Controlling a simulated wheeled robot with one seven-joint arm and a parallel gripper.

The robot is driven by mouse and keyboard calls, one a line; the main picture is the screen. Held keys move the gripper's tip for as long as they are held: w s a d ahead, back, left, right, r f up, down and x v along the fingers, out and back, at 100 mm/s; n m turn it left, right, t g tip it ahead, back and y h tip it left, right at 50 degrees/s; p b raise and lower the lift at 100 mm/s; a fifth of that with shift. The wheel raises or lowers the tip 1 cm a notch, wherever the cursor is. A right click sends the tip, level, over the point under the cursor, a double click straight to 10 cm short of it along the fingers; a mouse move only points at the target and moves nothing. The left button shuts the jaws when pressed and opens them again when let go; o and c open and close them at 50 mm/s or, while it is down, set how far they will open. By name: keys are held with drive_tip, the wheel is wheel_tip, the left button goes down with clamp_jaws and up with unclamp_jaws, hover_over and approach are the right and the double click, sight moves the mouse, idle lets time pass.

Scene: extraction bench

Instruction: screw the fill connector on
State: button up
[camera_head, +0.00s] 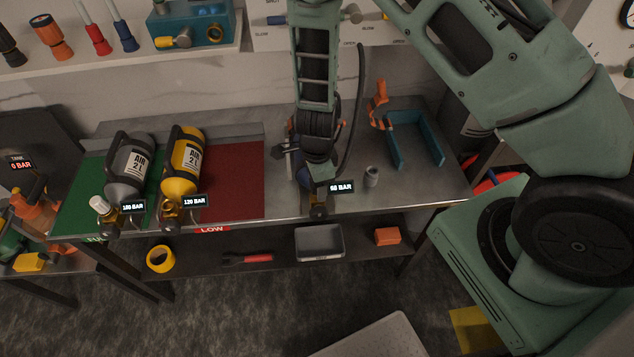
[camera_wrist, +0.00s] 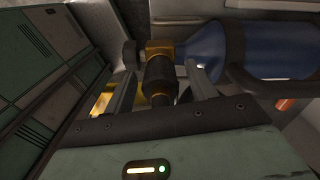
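A blue cylinder (camera_wrist: 272,50) lies on the bench beneath my arm; in the head view only parts of it show (camera_head: 293,158). Its brass valve (camera_wrist: 158,48) has a black connector body with brass ends (camera_wrist: 159,76) in line with it, seeming to touch. I cannot tell whether the thread is engaged. My gripper (camera_wrist: 160,75) has its fingers on both sides of this connector, with visible gaps, so it looks open. In the head view my wrist hides most of the connector. A tag there reads 68 BAR.
A grey cylinder (camera_head: 126,166) lies on the green mat (camera_head: 78,203) and a yellow one (camera_head: 183,164) on the red mat (camera_head: 240,175). A small grey cup (camera_head: 371,176), a blue cradle (camera_head: 416,143) and an orange-handled tool (camera_head: 379,104) stand right. A dark hose (camera_head: 356,110) hangs beside my wrist.

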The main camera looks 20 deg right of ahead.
drive_tip(key=n, duration=0.3)
drive_tip(key=n+b, duration=0.1)
drive_tip(key=n, duration=1.1)
drive_tip(key=shift+b, duration=0.35)
drive_tip(key=n, duration=1.2)
drive_tip(key=shift+n+b, duration=0.3)
drive_tip(key=shift+n, duration=0.1)
drive_tip(key=shift+c, duration=0.3)
